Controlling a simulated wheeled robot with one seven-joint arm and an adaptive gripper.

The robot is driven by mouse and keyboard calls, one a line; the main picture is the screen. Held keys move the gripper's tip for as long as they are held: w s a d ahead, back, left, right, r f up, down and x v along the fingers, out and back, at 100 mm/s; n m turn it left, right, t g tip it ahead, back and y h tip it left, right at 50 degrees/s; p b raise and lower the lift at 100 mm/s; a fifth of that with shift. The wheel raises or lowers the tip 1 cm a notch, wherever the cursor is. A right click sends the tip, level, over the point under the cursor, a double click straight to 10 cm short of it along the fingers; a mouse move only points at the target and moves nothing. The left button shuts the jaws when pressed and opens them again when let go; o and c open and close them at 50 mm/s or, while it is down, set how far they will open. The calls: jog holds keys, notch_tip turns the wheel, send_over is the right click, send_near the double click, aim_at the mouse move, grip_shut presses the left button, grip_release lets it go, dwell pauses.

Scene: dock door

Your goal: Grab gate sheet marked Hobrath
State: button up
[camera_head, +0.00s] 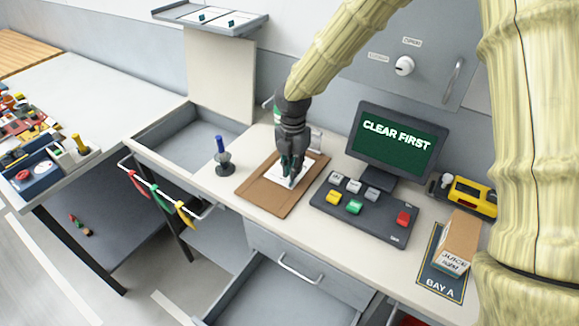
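My gripper (290,172) points down over a brown clipboard (270,205) on the desk. A white sheet (279,173) lies on the clipboard beneath the fingers and is partly hidden by them. No name can be read on it. The fingertips are at or just above the sheet; I cannot tell whether they touch it or how far apart they are. More white sheets with green marks lie in a grey tray (259,24) on the wall at the top; their lettering is too small to read.
A monitor (397,140) reads "CLEAR FIRST". A button panel (365,212) is right of the clipboard, a blue-handled stamp (222,157) left. A juice box (458,243) stands on the BAY A mat (437,286). Drawers are open at left (185,135) and below (275,295).

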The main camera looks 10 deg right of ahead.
aim_at(293, 182)
jog(key=shift+f+p, duration=0.3)
jog(key=shift+s+d+f+p, duration=0.1)
jog(key=shift+s+f+p, duration=0.2)
jog(key=shift+s+f, duration=0.4)
jog(key=shift+w+f, duration=0.45)
jog(key=shift+f, duration=0.1)
jog(key=shift+s+r, duration=0.1)
grip_shut()
jog(key=shift+r, duration=0.1)
